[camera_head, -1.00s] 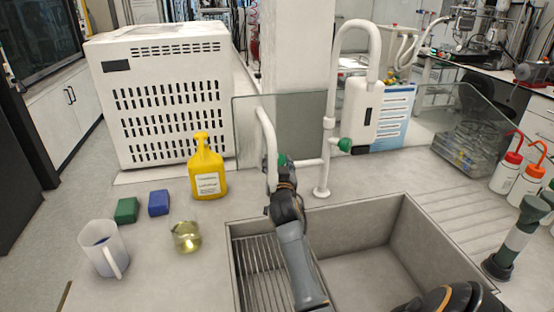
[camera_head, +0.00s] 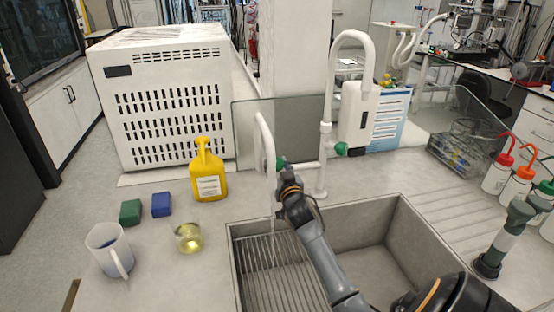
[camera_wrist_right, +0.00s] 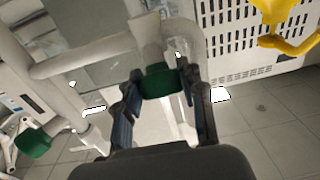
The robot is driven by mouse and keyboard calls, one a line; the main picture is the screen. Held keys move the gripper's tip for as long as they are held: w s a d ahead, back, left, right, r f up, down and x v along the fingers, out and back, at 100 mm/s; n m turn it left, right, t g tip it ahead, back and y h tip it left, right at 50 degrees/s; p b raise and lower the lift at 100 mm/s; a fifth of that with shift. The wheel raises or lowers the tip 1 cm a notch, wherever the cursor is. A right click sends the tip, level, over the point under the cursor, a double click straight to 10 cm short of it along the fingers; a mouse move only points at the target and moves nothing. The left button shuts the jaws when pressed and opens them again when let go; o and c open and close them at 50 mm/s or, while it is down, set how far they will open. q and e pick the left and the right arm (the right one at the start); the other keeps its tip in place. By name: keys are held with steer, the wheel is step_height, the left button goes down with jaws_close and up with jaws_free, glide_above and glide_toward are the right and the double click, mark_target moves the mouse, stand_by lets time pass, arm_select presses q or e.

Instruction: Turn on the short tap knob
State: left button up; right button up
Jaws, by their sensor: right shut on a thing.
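The short tap (camera_head: 263,140) is a white curved spout at the back of the sink. Its green knob (camera_head: 281,162) shows just above my right gripper (camera_head: 289,180). In the right wrist view the green knob (camera_wrist_right: 161,81) sits between the two fingers of my right gripper (camera_wrist_right: 162,98), which is shut on it. A thin pale streak (camera_head: 272,238) below the spout, over the ribbed part of the sink, looks like running water. The tall tap (camera_head: 327,110) has its own green knob (camera_head: 342,149), which also shows in the right wrist view (camera_wrist_right: 33,143). My left gripper is out of view.
The sink (camera_head: 375,225) lies below my right arm. A yellow bottle (camera_head: 208,178), a glass beaker of yellow liquid (camera_head: 188,238), a white jug (camera_head: 108,252) and green (camera_head: 131,212) and blue (camera_head: 161,204) blocks stand left of it. A glass panel (camera_head: 300,125) stands behind.

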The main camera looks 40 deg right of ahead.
steer(key=n+y+p, duration=0.1)
steer(key=n+y, duration=0.1)
steer(key=shift+d+r+n+t+p, duration=0.2)
steer(key=shift+r+n+t+p, duration=0.1)
steer(key=shift+t+p, duration=0.1)
steer(key=shift+f+n+y+p, duration=0.15)
steer(key=shift+n+y+p, duration=0.35)
steer(key=shift+n+y, duration=0.65)
steer(key=n+y, duration=0.2)
steer(key=n, duration=0.1)
steer(key=shift+d+p, duration=0.1)
steer(key=shift+p, duration=0.25)
steer(key=shift+f+n+y, duration=0.1)
steer(key=shift+n+y, duration=0.65)
steer(key=shift+y, duration=0.3)
steer(key=o, duration=0.9)
steer(key=shift+w+f, duration=0.2)
steer(key=shift+w, duration=0.05)
